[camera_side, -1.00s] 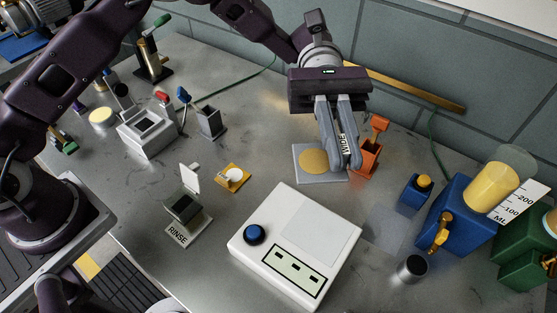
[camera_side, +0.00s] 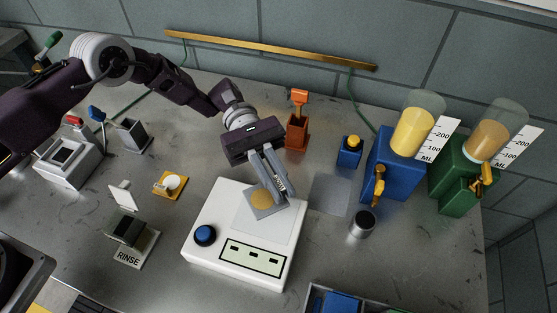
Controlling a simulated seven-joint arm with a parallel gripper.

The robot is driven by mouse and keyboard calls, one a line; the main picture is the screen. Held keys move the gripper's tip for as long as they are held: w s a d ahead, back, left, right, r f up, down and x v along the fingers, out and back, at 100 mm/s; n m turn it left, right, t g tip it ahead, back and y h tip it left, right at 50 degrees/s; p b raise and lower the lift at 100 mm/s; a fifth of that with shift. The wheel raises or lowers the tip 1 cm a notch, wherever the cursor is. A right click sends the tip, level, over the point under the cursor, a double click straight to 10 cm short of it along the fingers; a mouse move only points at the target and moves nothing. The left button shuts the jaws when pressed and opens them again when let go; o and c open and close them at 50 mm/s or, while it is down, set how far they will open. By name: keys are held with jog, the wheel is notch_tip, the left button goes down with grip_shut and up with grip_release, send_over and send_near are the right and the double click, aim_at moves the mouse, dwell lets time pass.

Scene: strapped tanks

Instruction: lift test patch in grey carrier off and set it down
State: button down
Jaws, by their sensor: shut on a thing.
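The test patch is a yellow disc (camera_side: 262,199) in a flat grey square carrier (camera_side: 264,213). My gripper (camera_side: 282,199) points down at the carrier's right side and is shut on its edge. The carrier is over the pale plate on top of the white box (camera_side: 213,202). I cannot tell whether it touches the plate or hangs just above it. The fingers hide part of the carrier's right side. The white box has a blue button (camera_side: 205,235) and a display (camera_side: 252,257) on its front part.
An orange holder (camera_side: 297,131) stands behind my gripper. Blue (camera_side: 394,165) and green (camera_side: 452,180) tanks, a small blue bottle (camera_side: 349,152) and a metal cup (camera_side: 362,224) stand right. A grey translucent square (camera_side: 331,194) lies beside the box. The RINSE stand (camera_side: 130,250) is left.

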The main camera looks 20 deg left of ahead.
jog(key=shift+f, duration=3.05)
jog(key=c, duration=1.4)
grip_release()
jog(key=shift+c, duration=0.2)
jog(key=v, duration=0.7)
